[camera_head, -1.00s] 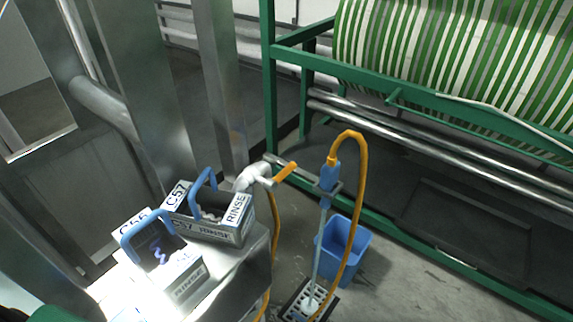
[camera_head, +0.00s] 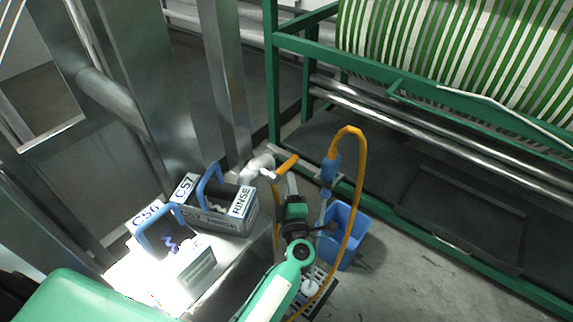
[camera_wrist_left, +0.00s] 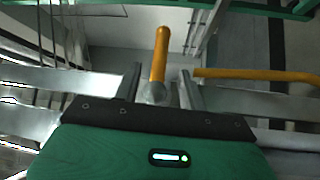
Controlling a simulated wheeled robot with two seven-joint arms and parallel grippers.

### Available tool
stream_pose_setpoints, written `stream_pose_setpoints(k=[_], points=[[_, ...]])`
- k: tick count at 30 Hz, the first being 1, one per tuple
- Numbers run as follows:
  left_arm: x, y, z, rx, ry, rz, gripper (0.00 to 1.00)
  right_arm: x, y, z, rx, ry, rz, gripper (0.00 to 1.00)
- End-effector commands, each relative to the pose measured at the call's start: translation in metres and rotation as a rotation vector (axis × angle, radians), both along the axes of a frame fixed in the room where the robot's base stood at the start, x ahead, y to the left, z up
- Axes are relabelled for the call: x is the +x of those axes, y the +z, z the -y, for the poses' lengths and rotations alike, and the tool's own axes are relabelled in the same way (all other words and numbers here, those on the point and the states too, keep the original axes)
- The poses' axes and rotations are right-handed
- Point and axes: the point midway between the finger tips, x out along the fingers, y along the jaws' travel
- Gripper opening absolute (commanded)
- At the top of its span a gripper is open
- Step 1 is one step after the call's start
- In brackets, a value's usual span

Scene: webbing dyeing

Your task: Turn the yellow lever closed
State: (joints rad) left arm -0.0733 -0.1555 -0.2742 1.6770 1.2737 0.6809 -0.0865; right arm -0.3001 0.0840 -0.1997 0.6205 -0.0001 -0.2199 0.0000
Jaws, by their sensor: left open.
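The yellow lever (camera_head: 287,164) sits on a pale valve and pipe (camera_head: 259,165) beside the cart. In the left wrist view, the lever (camera_wrist_left: 160,52) stands out ahead between the finger lines, its base near the gap. My left gripper (camera_head: 292,183) is open, with its fingers just below and beside the lever in the head view. The left wrist view shows the two fingers (camera_wrist_left: 160,84) apart, with nothing clearly clamped; I cannot tell whether they touch the lever. My right gripper is not in view.
A yellow hose (camera_head: 362,170) with a blue connector (camera_head: 330,170) arches close right of my gripper. Blue-handled bins labelled C57 (camera_head: 215,215) and C56 (camera_head: 190,265) sit on the left. A green machine frame (camera_head: 420,85) runs behind.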

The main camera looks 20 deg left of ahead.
Motion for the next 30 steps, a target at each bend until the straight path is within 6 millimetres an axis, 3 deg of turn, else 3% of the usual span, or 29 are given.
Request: stream_pose_setpoints(k=[6, 12, 25, 30], points=[[0.04, 0.006, -0.017, 0.001, -0.001, 0.002, 0.41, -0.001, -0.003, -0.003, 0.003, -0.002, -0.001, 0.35], [0.062, 0.009, -0.028, 0.002, -0.001, 0.0, 0.41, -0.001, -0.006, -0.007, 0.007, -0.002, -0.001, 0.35], [0.069, 0.01, -0.031, 0.002, -0.002, -0.002, 0.41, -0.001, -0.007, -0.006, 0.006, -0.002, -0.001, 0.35], [0.069, 0.01, -0.031, 0.002, -0.002, -0.002, 0.08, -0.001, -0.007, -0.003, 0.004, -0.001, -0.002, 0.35]])
